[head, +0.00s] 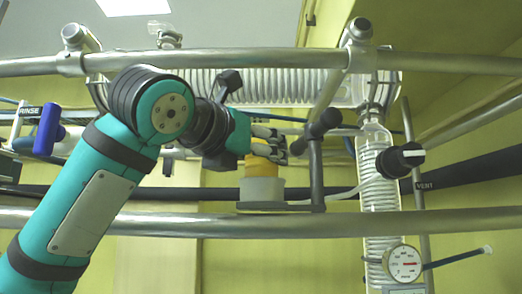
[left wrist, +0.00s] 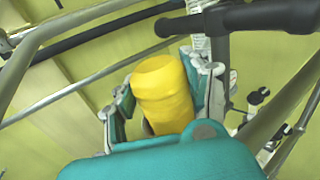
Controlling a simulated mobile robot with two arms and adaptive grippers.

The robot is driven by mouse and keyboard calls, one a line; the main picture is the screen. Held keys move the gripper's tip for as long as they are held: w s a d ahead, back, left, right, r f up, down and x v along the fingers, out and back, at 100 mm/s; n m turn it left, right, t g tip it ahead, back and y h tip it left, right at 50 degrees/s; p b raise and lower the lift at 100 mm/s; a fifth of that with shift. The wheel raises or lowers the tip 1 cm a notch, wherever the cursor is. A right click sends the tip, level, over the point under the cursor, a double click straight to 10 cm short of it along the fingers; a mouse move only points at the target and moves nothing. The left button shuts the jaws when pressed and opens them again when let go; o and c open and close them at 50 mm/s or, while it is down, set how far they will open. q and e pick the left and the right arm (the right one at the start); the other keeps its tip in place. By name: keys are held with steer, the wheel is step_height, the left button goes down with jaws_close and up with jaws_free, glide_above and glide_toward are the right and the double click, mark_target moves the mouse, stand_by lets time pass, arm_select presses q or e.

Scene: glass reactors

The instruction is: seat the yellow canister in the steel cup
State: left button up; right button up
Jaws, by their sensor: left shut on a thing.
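The yellow canister (head: 262,167) is upright in the fingers of my left gripper (head: 272,146), which comes in from the left and is shut on it. The steel cup (head: 262,190), a short grey cylinder, stands on a small flat holder directly below. The canister's lower end meets the cup's rim line in the head view; I cannot tell how deep it sits inside. In the left wrist view the canister (left wrist: 163,90) lies between the fingers (left wrist: 168,100), and I cannot make out the cup. My right gripper is not in view.
A dark upright post (head: 316,165) stands close to the right of the gripper. Steel rails (head: 300,222) cross in front and above. Glass coils (head: 230,86), a black vent knob (head: 400,160), a gauge (head: 403,264) and a blue rinse handle (head: 48,129) are around.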

arm_select(q)
steer(key=shift+f, duration=0.3)
stand_by(0.5)
steer(key=o, duration=1.4)
steer(key=shift+c, duration=0.2)
steer(key=shift+s, duration=0.15)
steer(key=shift+b+v, duration=0.45)
steer(key=shift+v, duration=2.95)
steer(key=s+d+v, duration=0.1)
steer(key=d+v, duration=0.1)
steer(key=v, duration=0.8)
steer(key=shift+s+b, duration=0.25)
steer(key=shift+b, duration=0.15)
